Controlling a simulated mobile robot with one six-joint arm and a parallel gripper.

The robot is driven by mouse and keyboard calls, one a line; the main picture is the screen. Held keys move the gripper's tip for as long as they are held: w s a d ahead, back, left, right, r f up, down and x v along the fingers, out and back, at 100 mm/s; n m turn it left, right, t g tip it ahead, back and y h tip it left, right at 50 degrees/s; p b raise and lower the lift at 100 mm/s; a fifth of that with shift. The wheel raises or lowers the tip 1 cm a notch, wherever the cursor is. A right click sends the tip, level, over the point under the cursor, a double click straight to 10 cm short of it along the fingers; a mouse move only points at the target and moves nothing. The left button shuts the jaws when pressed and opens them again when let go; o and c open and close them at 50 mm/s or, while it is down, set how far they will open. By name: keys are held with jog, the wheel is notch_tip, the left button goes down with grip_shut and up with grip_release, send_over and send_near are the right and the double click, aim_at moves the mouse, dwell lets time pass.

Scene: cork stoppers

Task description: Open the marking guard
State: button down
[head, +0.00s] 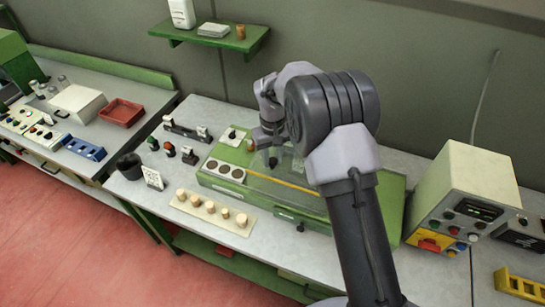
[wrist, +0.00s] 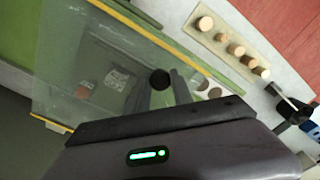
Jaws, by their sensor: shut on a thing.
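The marking guard is a clear pane with yellow edging on the green machine (head: 215,184). In the head view the guard (head: 290,166) is partly hidden by my arm, and I cannot tell its exact tilt. In the wrist view the guard (wrist: 75,68) spreads across the left half, with its yellow edge along the top. My gripper (head: 268,146) is at the guard's left part in the head view. In the wrist view my gripper (wrist: 162,84) has its two dark fingers either side of a round black knob (wrist: 160,79), shut on it.
A board of cork stoppers (head: 213,212) lies in front of the machine. A black cup (head: 130,166) and a small printed card (head: 153,178) stand at left. A beige control box (head: 463,195) stands to the right. A green wall shelf (head: 210,37) hangs behind.

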jog(key=s+d, duration=0.4)
jog(key=d, duration=0.8)
jog(key=s+d+b, duration=0.1)
jog(key=s+d, duration=0.3)
jog(key=d, duration=0.8)
jog(key=shift+s, duration=0.25)
jog(key=shift+r, duration=0.1)
jog(key=c, duration=1.1)
grip_release()
notch_tip(320, 180, up, 17)
jog(key=p, duration=0.2)
jog(key=shift+r, duration=0.2)
